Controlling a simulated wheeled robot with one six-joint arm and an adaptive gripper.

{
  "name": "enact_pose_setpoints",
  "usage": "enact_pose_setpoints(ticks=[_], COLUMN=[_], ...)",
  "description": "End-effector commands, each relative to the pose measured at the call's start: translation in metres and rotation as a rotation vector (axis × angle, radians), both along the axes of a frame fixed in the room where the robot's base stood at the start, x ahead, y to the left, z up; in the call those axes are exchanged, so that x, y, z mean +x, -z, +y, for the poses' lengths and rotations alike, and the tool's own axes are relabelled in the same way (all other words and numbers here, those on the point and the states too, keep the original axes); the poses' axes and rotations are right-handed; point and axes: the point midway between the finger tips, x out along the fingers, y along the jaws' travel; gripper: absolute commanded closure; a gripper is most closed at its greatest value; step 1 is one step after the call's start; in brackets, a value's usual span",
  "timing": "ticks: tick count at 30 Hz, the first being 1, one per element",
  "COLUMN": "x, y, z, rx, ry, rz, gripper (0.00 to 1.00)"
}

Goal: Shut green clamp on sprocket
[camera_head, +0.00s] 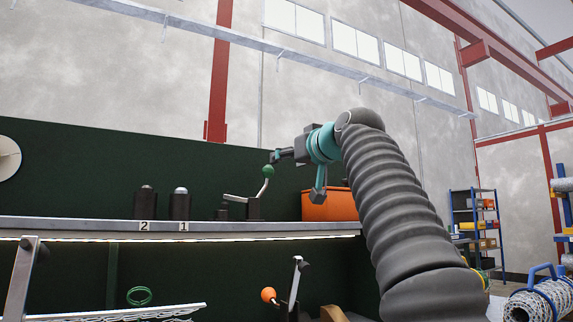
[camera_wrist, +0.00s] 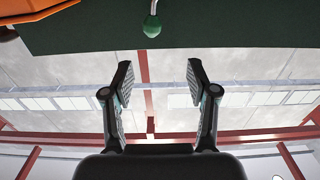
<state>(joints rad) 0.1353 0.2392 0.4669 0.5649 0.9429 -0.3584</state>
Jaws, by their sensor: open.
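The green clamp shows as a green knob (camera_head: 268,171) on a raised silver lever, with a dark base (camera_head: 254,209) on the shelf and a silver arm reaching left. My gripper (camera_head: 277,156) is up close to the knob, slightly above and right of it in the head view. In the wrist view the green knob (camera_wrist: 151,26) lies ahead of the fingertips, roughly centred between them. My gripper (camera_wrist: 158,75) is open and empty, with a clear gap between its fingers. I cannot make out a sprocket.
The shelf (camera_head: 90,224) carries two dark pegs over labels 2 and 1 (camera_head: 180,204). An orange bin (camera_head: 318,206) stands right of the clamp. Below are an orange-knobbed lever (camera_head: 268,295) and a green coil (camera_head: 139,296). A dark green panel (camera_head: 80,165) backs the shelf.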

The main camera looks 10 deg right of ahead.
Motion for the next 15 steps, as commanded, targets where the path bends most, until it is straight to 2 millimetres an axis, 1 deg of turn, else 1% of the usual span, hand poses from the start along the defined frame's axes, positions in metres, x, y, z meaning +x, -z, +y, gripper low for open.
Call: enact_pose_setpoints(ticks=[9, 15], x=[-0.019, -0.025], y=[0.001, 0.000], z=[-0.006, -0.008], rx=[0.000, 0.000], ry=[0.001, 0.000], rz=[-0.001, 0.000], gripper=[0.42, 0.42])
